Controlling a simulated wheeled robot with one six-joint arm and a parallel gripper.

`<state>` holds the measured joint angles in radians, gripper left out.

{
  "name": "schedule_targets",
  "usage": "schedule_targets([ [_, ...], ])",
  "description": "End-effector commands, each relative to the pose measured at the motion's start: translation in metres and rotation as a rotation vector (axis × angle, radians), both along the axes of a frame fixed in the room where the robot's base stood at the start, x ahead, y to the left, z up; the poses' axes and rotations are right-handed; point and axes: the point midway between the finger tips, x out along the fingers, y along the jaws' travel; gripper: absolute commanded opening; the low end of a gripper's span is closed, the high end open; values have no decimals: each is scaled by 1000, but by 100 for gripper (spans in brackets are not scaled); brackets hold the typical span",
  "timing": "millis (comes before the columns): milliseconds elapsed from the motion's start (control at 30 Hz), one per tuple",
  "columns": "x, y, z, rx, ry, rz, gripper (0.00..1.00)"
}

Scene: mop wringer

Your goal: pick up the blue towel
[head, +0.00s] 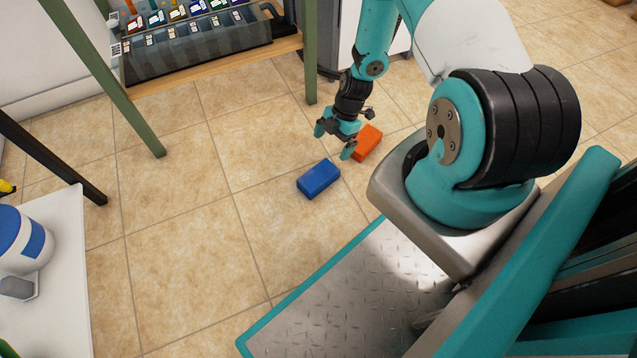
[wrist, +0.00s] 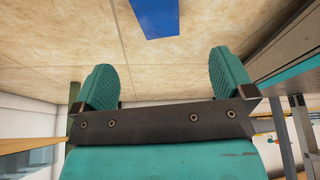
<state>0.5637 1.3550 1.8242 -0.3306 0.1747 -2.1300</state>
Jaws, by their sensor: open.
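The blue towel (head: 319,179) is a folded, brick-shaped block lying on the tiled floor in the head view. It also shows at the top edge of the wrist view (wrist: 156,16), partly cut off. My gripper (head: 335,143) is open and empty, just behind and above the blue towel in the head view, apart from it. In the wrist view its two teal fingers (wrist: 163,80) are spread wide with bare floor between them, and the towel lies beyond the fingertips.
An orange block (head: 367,143) lies on the floor close to the right of my gripper. A shelf with a green post (head: 309,55) stands behind. A white table (head: 58,265) is at the left. Open tiled floor (head: 180,220) lies left of the towel.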

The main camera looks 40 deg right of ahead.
Motion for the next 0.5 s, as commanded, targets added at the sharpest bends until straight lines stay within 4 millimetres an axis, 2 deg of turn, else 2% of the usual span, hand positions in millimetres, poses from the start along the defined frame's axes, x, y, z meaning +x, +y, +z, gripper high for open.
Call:
schedule_targets([
  [33, -1, 6, -19, 2, 2, 3, 100],
  [200, -1, 21, -55, 2, 2, 3, 100],
  [333, 0, 29, -73, 2, 2, 2, 100],
  [500, 0, 34, -81, 1, 1, 0, 100],
])
